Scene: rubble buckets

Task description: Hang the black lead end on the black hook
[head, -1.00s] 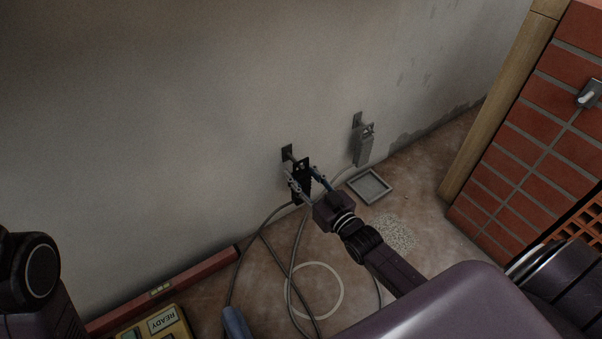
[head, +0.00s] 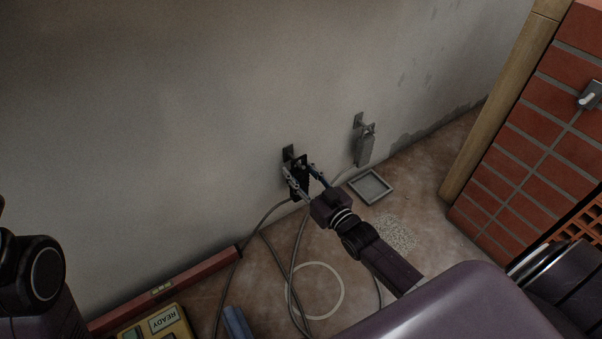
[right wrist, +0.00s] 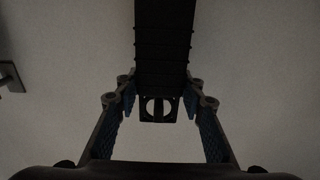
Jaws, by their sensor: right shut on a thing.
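The black lead end (head: 299,184) is a dark ribbed block at the wall. My right gripper (head: 302,176) is shut on it, one finger on each side. In the right wrist view, the black lead end (right wrist: 164,45) runs up between the blue-padded fingers, with a round opening at its near end. The black hook (head: 288,152) is on a dark wall plate right behind the lead end. Its tip is partly hidden, so I cannot tell whether the lead end is on it. My left gripper is out of view; only part of my left arm shows.
A grey lead end (head: 365,150) hangs at a second wall hook to the right. Below it lies a square grey tray (head: 370,187). Loose cables (head: 292,255) loop on the floor. A red level (head: 190,283) and a yellow READY box (head: 163,322) lie left. A brick wall (head: 510,140) stands right.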

